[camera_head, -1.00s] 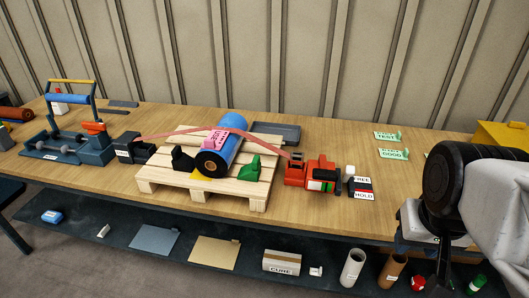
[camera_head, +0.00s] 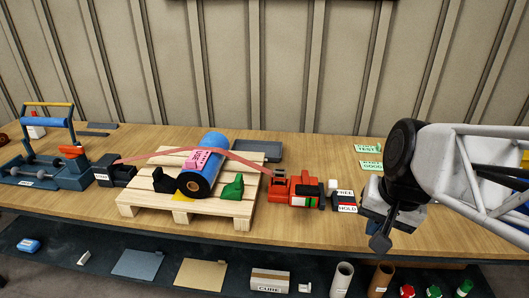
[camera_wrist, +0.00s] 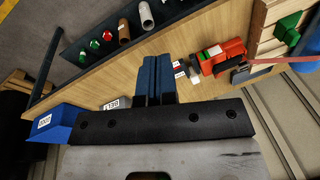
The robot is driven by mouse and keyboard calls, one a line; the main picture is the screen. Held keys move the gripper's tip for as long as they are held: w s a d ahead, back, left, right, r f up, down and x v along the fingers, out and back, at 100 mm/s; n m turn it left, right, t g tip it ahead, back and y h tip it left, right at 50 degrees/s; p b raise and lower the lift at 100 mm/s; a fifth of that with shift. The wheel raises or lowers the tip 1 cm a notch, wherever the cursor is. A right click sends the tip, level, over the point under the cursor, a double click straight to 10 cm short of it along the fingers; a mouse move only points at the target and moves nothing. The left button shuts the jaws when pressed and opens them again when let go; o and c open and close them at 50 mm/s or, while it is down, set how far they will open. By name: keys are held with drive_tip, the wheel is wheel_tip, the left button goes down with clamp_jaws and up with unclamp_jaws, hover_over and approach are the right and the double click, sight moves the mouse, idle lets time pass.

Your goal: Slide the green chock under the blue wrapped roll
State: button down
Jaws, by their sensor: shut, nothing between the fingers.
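The blue wrapped roll (camera_head: 211,150) lies on a small wooden pallet (camera_head: 145,199) on the bench, with a pink label on it and a red strap across it. The green chock (camera_head: 233,187) sits on the pallet just right of the roll; I cannot tell whether it touches. A black chock (camera_head: 165,182) sits on the roll's left. My gripper (camera_head: 381,243) is shut and empty, at the bench's front right, well right of the pallet. In the wrist view the green chock (camera_wrist: 288,27) shows at the upper right, far from my shut fingers (camera_wrist: 153,75).
A red strap tensioner (camera_head: 293,189) stands between the pallet and my gripper, beside FREE and HOLD labels (camera_head: 346,200). A dark block (camera_head: 116,172) holds the strap's left end. Green tags (camera_head: 371,165) lie at the back right. A lower shelf (camera_head: 215,262) carries tubes and a box.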

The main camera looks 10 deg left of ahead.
drive_tip(key=w+a+f+m+y, duration=0.2)
drive_tip(key=w+a+m, duration=0.3)
drive_tip(key=w, duration=0.5)
drive_tip(key=w+a+f+m+g+y, duration=0.1)
drive_tip(key=w+a+m, duration=0.4)
drive_tip(key=w, duration=0.5)
drive_tip(key=w+a+f+m+g+y, duration=0.1)
drive_tip(key=w+a+f+m+y, duration=0.1)
drive_tip(key=w+a+m+y, duration=0.2)
drive_tip(key=w+a, duration=0.3)
drive_tip(key=w, duration=0.3)
drive_tip(key=shift+a+f+m+y, duration=0.3)
drive_tip(key=shift+a+f+m, duration=0.1)
approach(242, 178)
drive_tip(key=x, duration=0.4)
drive_tip(key=d+f+x, duration=0.1)
drive_tip(key=shift+w+a+f, duration=0.25)
drive_tip(key=shift+a, duration=0.75)
drive_tip(key=shift+a, duration=2.85)
